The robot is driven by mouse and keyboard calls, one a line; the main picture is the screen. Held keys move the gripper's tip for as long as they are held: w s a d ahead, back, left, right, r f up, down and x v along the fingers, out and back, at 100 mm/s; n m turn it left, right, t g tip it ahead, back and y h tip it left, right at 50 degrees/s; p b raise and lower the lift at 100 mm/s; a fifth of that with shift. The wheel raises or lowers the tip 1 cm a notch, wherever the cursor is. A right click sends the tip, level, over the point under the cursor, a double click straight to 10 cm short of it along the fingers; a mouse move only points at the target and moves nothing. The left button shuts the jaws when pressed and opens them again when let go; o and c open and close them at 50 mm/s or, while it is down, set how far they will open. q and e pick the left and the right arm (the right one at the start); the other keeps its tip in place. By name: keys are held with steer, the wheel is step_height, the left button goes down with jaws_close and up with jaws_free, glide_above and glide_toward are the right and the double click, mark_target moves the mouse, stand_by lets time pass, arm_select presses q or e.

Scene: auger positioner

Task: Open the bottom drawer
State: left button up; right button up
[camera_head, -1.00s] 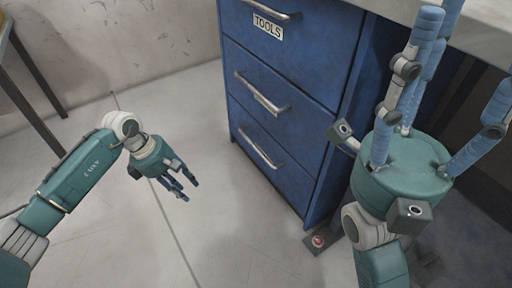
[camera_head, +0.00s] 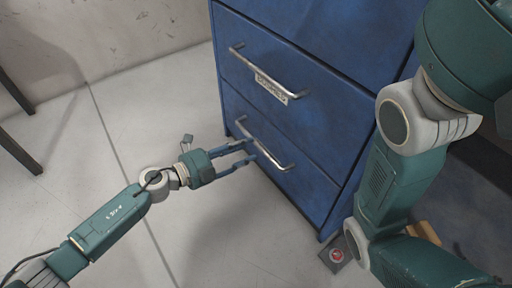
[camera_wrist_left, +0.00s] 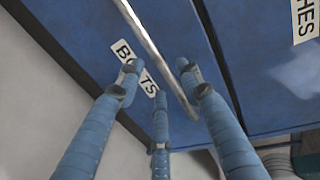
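The bottom drawer (camera_head: 285,150) is the lowest blue front of the cabinet, and it is shut. Its bar handle (camera_head: 275,157) runs slantwise across it. In the left wrist view the handle (camera_wrist_left: 150,45) passes between my spread fingers, in front of a label (camera_wrist_left: 133,66) reading "BOLTS", partly covered by a finger. My left gripper (camera_head: 250,153) is open, with its fingertips at the handle; I cannot tell whether they touch it. In the left wrist view the gripper (camera_wrist_left: 160,75) holds nothing.
Another drawer (camera_head: 300,75) with a labelled handle (camera_head: 268,80) sits above, also shut. Pale floor (camera_head: 200,250) in front of the cabinet is clear. A dark plate with a red button (camera_head: 336,255) lies by the cabinet's front corner. Dark table legs (camera_head: 18,150) stand at left.

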mark_target(256, 145)
arm_select(q)
steer(key=b+x, duration=0.1)
steer(key=x, duration=0.4)
jaws_close()
